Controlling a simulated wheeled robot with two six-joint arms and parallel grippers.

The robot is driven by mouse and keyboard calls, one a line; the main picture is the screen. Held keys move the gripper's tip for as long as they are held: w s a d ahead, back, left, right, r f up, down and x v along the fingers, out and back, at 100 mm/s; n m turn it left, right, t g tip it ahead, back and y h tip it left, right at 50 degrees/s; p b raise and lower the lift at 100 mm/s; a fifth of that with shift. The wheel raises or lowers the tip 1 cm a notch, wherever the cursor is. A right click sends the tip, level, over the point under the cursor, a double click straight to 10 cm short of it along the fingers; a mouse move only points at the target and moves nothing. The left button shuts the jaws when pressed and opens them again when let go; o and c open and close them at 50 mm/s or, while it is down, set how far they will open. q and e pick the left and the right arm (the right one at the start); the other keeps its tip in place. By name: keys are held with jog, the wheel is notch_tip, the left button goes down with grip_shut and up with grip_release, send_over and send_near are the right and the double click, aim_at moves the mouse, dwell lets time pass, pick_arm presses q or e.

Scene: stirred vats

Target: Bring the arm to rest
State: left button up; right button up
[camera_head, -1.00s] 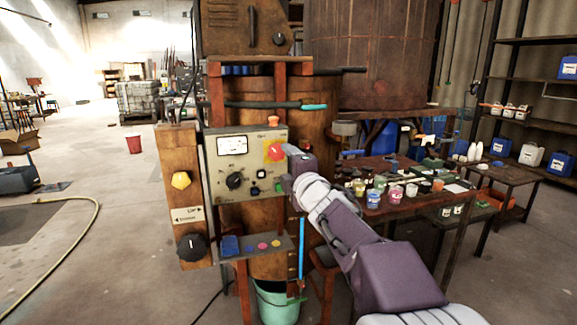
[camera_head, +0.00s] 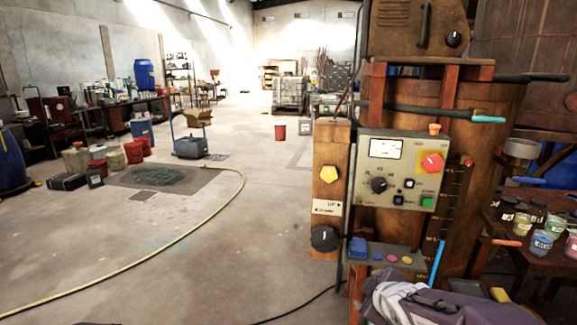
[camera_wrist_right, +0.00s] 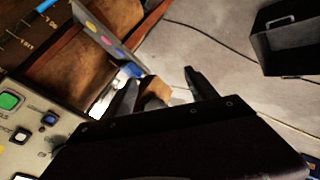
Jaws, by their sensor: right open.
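My right arm (camera_head: 440,307) is low at the bottom right of the head view, below the control panel (camera_head: 395,172). Its gripper does not show clearly there. In the right wrist view my right gripper (camera_wrist_right: 160,88) has two dark fingers spread apart, with nothing clearly held. A brown block-like piece shows between the fingers; I cannot tell its depth. The panel's edge with a green button (camera_wrist_right: 9,101) lies at the left of that view, apart from the fingers. The red knob (camera_head: 432,162) on the panel is uncovered. My left gripper is not in view.
A shelf with coloured buttons (camera_head: 385,257) juts out below the panel, close to my right arm. A wooden post (camera_head: 328,190) with a black knob stands left of it. A table with jars (camera_head: 541,242) is at the right. Open floor with a yellow hose (camera_head: 200,228) lies left.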

jog(key=s+a+f+m+g, duration=0.1)
jog(key=s+f+m+g, duration=0.5)
jog(key=s, duration=0.4)
jog(key=s+a+f+m+g, duration=0.25)
jog(key=s+f+m, duration=0.25)
jog(key=s+f, duration=0.45)
notch_tip(320, 180, up, 20)
jog(key=p, duration=1.8)
jog(key=shift+s+d+y+p, duration=0.3)
jog(key=shift+d+p, duration=0.1)
jog(key=shift+r, duration=0.1)
